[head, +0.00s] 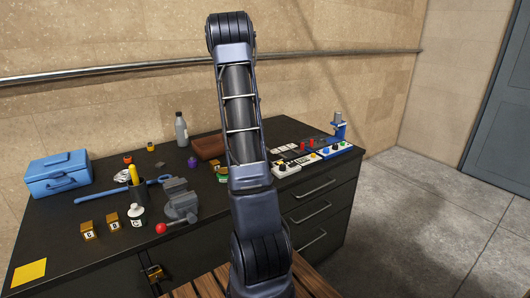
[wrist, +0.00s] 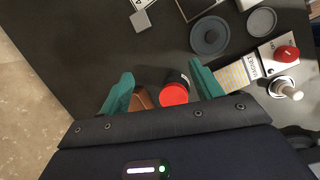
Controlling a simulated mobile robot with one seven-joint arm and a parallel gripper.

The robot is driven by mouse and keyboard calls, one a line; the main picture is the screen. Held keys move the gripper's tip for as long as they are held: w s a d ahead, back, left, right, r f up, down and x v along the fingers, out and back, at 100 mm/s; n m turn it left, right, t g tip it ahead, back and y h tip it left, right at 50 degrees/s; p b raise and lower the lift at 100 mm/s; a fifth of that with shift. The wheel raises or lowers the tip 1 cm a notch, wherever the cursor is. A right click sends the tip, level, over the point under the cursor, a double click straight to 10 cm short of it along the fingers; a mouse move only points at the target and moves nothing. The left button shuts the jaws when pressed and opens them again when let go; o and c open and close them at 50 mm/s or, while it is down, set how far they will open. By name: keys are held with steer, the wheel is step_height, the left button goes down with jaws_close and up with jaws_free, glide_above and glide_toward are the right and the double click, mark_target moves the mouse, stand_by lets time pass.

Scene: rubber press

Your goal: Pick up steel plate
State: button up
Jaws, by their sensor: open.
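My gripper (wrist: 162,70) shows in the wrist view with its two teal fingers apart and nothing clamped between them. A black cylinder with a red top (wrist: 175,92) and a brown object (wrist: 141,99) show below, in the gap between the fingers; their distance from the fingers is unclear. A small flat grey square (wrist: 140,21) lies beyond the fingertips near the top and may be the steel plate. A dark round disc (wrist: 210,36) and a lighter round disc (wrist: 262,21) lie to its right. In the head view my arm hides the gripper.
The dark workbench (head: 90,250) carries a blue toolbox (head: 58,174), a vise (head: 180,202), a grey bottle (head: 181,130) and a brown tray (head: 208,147). A white control box with a red button (wrist: 278,54) sits right of my fingers. A blue press (head: 339,126) stands at the bench's right end.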

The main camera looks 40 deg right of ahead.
steer(key=w+d+f, duration=0.1)
steer(key=d+f, duration=0.2)
steer(key=f, duration=0.1)
steer(key=d+f+n, duration=0.1)
steer(key=d+f, duration=0.2)
steer(key=w+d+f+n, duration=0.1)
steer(key=d+f, duration=0.2)
steer(key=f, duration=0.1)
steer(key=shift+w+f+g+h, duration=0.3)
steer(key=shift+f+g, duration=0.05)
steer(key=shift+g, duration=0.05)
steer(key=shift+w+x, duration=0.1)
steer(key=shift+x, duration=1.3)
steer(key=shift+w+x, duration=0.15)
steer(key=shift+x, duration=1.25)
steer(key=c, duration=1.3)
